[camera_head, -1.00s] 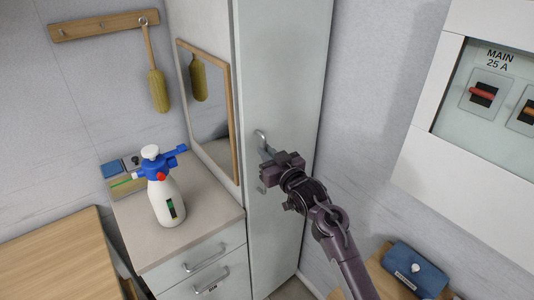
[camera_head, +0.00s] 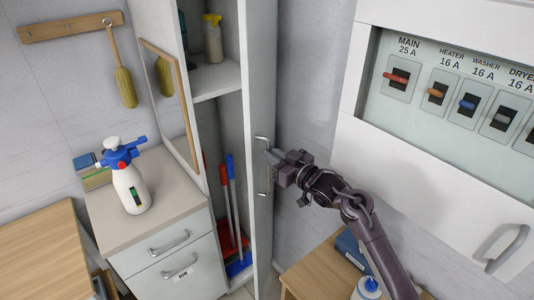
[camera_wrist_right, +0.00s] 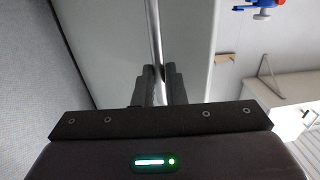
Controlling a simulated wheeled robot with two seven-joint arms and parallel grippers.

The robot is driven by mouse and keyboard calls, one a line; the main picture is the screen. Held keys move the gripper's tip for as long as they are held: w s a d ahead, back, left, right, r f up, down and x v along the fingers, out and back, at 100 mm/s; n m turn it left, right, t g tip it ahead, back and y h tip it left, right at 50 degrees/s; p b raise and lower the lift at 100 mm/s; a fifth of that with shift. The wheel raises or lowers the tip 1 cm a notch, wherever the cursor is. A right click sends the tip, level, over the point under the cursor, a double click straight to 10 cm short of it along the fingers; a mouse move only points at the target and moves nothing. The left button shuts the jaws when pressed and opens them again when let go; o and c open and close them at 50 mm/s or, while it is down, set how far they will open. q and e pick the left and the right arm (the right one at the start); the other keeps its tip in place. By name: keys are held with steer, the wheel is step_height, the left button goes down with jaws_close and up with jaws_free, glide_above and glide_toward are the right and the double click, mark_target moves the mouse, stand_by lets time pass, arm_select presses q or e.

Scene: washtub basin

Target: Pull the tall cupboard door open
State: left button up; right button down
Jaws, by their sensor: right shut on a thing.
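The tall cupboard door (camera_head: 263,95) stands wide open, swung out to the right, seen nearly edge-on in the head view. The open cupboard (camera_head: 215,82) shows its shelf and inside. A metal bar handle (camera_head: 262,140) is on the door. My right gripper (camera_head: 272,158) is shut on this handle; in the right wrist view the two fingers (camera_wrist_right: 160,84) close around the bar (camera_wrist_right: 154,35). The gripped part of the handle is partly hidden by the fingers. My left gripper is not in view.
Inside the cupboard are a yellow spray bottle (camera_head: 212,38) and red and blue long-handled tools (camera_head: 233,200). Left of it, a drawer cabinet (camera_head: 160,215) carries a white and blue sprayer (camera_head: 129,185). A breaker panel (camera_head: 450,85) is at right, above a small wooden table (camera_head: 315,270).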

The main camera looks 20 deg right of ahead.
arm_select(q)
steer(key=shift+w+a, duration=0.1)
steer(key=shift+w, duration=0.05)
arm_select(e)
steer(key=shift+d+r, duration=0.35)
steer(key=shift+d, duration=0.25)
steer(key=c, duration=1.7)
jaws_free()
steer(key=shift+c, duration=0.2)
steer(key=shift+o, duration=1.2)
steer(key=shift+w+f, duration=0.1)
steer(key=shift+w, duration=0.1)
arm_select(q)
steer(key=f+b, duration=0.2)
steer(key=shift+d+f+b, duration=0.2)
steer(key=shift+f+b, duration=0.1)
arm_select(e)
steer(key=v, duration=0.7)
steer(key=shift+s+f, duration=0.2)
steer(key=shift+s, duration=0.15)
